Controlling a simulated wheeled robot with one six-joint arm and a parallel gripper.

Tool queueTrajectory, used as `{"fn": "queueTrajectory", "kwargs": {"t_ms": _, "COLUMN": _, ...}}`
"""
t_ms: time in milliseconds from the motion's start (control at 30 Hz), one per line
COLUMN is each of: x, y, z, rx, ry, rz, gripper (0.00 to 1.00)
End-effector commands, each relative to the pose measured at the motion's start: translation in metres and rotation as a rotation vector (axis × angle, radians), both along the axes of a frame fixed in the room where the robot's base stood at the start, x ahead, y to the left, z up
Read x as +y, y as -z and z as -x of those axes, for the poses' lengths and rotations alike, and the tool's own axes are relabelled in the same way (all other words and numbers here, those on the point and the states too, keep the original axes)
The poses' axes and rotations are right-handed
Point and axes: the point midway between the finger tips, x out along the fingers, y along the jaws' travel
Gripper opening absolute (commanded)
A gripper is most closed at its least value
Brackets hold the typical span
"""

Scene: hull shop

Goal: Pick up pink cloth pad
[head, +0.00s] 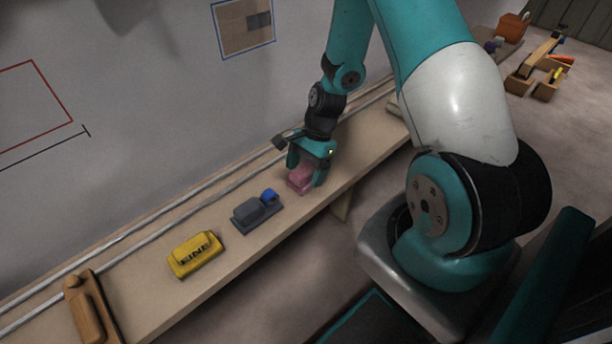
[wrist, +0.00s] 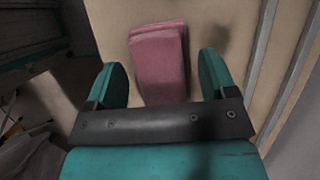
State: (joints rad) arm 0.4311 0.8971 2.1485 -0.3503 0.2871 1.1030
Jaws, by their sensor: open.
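The pink cloth pad (head: 301,178) lies on the wooden bench, at the lower end of my teal arm in the head view. In the wrist view the pink pad (wrist: 160,62) shows between and beyond my two teal fingers, with a gap on each side. My gripper (wrist: 166,75) is open and empty. In the head view my gripper (head: 305,168) is right over the pad and hides part of it. I cannot tell how far down the fingers reach beside the pad.
The bench (head: 225,262) runs along the wall with two pale rails (head: 150,229). A grey block with a blue part (head: 257,211), a yellow block marked FINE (head: 195,255) and a wooden block (head: 90,310) stand left of the pad. More tools (head: 540,70) lie at the far right.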

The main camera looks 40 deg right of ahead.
Motion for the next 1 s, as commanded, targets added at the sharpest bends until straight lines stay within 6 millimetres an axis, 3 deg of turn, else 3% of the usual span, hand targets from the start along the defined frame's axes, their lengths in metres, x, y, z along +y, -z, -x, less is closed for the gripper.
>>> {"fn": "queueTrajectory", "kwargs": {"t_ms": 167, "x": 0.000, "y": 0.000, "z": 0.000, "rx": -0.001, "ry": 0.000, "rz": 0.001, "gripper": 0.78}}
{"fn": "queueTrajectory", "kwargs": {"t_ms": 367, "x": 0.000, "y": 0.000, "z": 0.000, "rx": 0.000, "ry": 0.000, "rz": 0.000, "gripper": 0.37}}
{"fn": "queueTrajectory", "kwargs": {"t_ms": 767, "x": 0.000, "y": -0.007, "z": 0.000, "rx": -0.001, "ry": 0.000, "rz": 0.001, "gripper": 0.37}}
{"fn": "queueTrajectory", "kwargs": {"t_ms": 867, "x": 0.000, "y": -0.019, "z": -0.001, "rx": -0.003, "ry": 0.000, "rz": 0.002, "gripper": 0.37}}
{"fn": "queueTrajectory", "kwargs": {"t_ms": 1000, "x": -0.001, "y": -0.051, "z": -0.002, "rx": -0.006, "ry": 0.000, "rz": 0.003, "gripper": 0.37}}
